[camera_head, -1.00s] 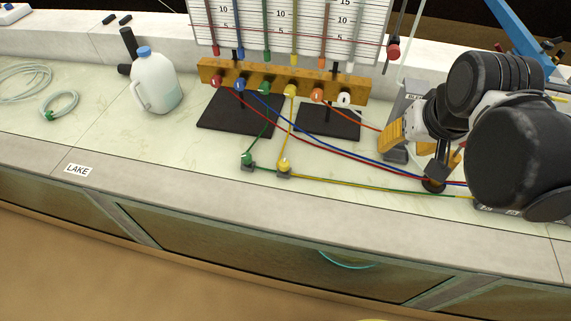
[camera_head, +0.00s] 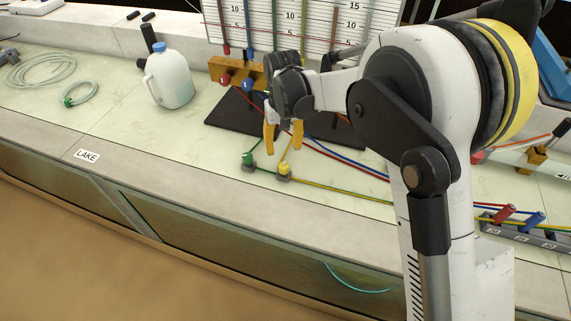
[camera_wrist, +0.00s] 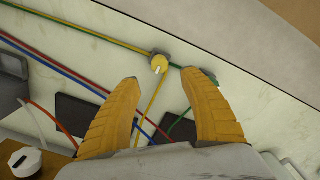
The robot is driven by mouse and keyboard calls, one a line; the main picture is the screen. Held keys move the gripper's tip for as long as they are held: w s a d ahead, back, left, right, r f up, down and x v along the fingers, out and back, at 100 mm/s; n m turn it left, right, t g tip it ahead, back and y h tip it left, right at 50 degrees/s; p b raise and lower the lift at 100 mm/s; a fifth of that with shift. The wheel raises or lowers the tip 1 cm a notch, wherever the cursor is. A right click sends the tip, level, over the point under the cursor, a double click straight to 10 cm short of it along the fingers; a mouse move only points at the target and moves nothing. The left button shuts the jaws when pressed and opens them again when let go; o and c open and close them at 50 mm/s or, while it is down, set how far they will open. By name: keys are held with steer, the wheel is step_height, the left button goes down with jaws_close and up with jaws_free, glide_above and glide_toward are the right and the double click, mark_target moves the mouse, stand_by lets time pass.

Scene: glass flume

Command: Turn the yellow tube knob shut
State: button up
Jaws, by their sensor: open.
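The yellow tube knob (camera_head: 284,168) sits on a small grey block on the pale counter, where the yellow tube turns. In the wrist view the knob (camera_wrist: 159,64) lies just beyond my fingertips, near the middle, with a light mark on its face. My gripper (camera_head: 284,145) has yellow fingers and hangs above and slightly behind the knob, apart from it. In the wrist view my gripper (camera_wrist: 165,85) is open and empty. The green knob (camera_head: 248,159) sits just left of the yellow one; in the wrist view its block is partly hidden behind a finger.
Red, blue, green and yellow tubes run along the counter. A white jug (camera_head: 170,88) stands to the left. A wooden rack (camera_head: 222,72) and black base plates are behind my gripper. The counter's front ledge (camera_head: 200,190) is clear.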

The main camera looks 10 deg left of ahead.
mark_target(284, 165)
step_height(284, 165, down, 10)
steer(key=b, duration=0.3)
steer(key=shift+r, duration=0.1)
jaws_close()
